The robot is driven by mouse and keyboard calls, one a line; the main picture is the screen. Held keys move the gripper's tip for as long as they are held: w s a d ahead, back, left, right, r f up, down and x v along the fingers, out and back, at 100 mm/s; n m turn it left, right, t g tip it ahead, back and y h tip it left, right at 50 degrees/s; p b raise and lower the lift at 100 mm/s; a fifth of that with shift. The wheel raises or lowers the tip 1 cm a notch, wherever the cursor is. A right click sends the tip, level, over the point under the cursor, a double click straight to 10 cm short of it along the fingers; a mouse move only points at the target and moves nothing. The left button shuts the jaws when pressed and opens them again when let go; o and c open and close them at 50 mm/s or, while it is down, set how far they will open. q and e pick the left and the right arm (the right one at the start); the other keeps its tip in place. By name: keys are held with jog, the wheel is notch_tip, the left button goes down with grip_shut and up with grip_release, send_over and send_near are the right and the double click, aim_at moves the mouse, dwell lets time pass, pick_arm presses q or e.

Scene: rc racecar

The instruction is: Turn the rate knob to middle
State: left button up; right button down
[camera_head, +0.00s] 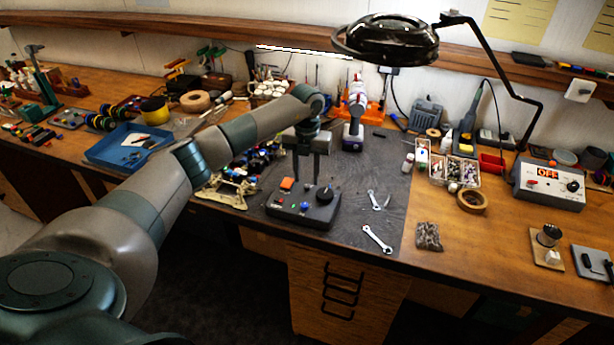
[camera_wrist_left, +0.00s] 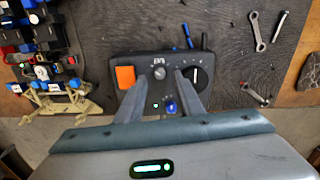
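A dark control box (camera_head: 300,209) lies on the black mat near the bench's front edge. It also shows in the left wrist view (camera_wrist_left: 212,63). It carries an orange switch (camera_wrist_left: 125,77), a small grey knob (camera_wrist_left: 159,73), a larger black dial (camera_wrist_left: 198,80), a blue button (camera_wrist_left: 170,106) and a small lit light. I cannot read which control is labelled rate. My left gripper (camera_head: 306,180) points down over the box, fingers apart and empty. In the left wrist view the grey knob appears between the fingertips (camera_wrist_left: 160,80); contact is unclear. The right finger partly covers the black dial. My right gripper is not in view.
Wrenches (camera_head: 377,238) lie on the mat right of the box. A partly built car chassis (camera_head: 229,187) stands to its left. A lamp (camera_head: 386,42) overhangs the bench behind. The mat between box and wrenches is clear.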

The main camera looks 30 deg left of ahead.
aim_at(307, 188)
pick_arm(q)
jog(key=shift+f+p, duration=0.35)
jog(key=shift+f, duration=1.05)
grip_shut()
